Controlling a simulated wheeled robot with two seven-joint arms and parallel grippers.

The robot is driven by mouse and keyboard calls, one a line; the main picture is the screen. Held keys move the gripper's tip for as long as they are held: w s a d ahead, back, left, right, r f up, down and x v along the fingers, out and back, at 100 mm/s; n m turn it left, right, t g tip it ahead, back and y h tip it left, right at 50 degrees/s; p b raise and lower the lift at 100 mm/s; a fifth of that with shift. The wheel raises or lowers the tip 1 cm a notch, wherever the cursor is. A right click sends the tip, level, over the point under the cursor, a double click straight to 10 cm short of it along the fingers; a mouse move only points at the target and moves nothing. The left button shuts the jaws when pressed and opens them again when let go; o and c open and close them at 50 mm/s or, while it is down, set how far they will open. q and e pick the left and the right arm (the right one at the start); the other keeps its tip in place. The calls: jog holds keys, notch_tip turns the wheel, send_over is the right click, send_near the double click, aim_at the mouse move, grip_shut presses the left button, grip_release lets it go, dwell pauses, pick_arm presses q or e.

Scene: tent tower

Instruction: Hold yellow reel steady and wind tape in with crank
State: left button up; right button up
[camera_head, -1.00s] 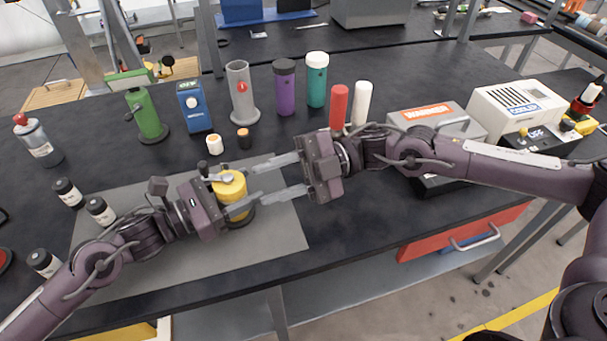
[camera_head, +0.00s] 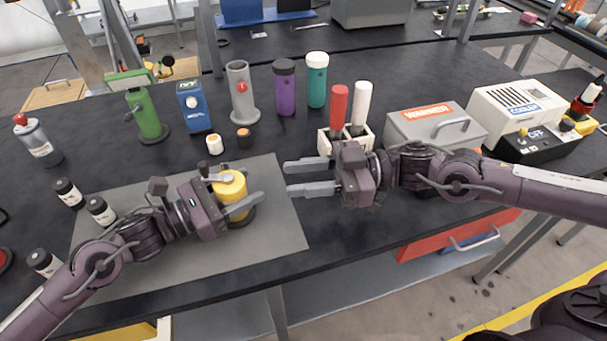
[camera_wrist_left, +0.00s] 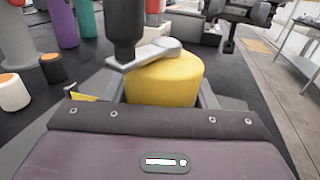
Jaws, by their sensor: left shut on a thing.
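The yellow reel (camera_head: 232,189) stands on the grey mat, with a grey crank arm (camera_head: 218,177) and a dark knob on its top. My left gripper (camera_head: 246,203) is shut around the reel's sides. In the left wrist view the yellow reel (camera_wrist_left: 166,80) sits between the fingers, with the crank arm (camera_wrist_left: 150,52) across its top and the dark knob (camera_wrist_left: 125,25) upright. My right gripper (camera_head: 288,178) is open and empty, to the right of the reel, its fingers pointing left near the mat's right edge.
The grey mat (camera_head: 270,235) has free room at its front. Behind it stand a white cap jar (camera_head: 214,145), a dark orange-topped jar (camera_head: 243,139) and several upright tools and bottles. A rack with red and white handles (camera_head: 326,142) stands just behind my right gripper.

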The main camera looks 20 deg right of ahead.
jog(key=shift+o, duration=0.3)
notch_tip(320, 180, up, 7)
jog(key=n+g+h, duration=0.2)
jog(key=n+g, duration=0.6)
jog(key=n, duration=2.5)
send_over(205, 162)
jog(key=s+d, duration=0.1)
jog(key=d, duration=0.2)
jog(key=shift+d, duration=0.15)
jog(key=w+d+f+n+g+h, duration=0.15)
jog(key=w+d+n+h, duration=0.3)
jog(key=n, duration=0.65)
jog(key=shift+m+y, duration=0.3)
jog(key=shift+y, duration=0.05)
jog(key=x, duration=1.2)
jog(key=shift+w+f, duration=0.3)
jog(key=shift+f, duration=0.15)
jog(key=shift+c, duration=0.3)
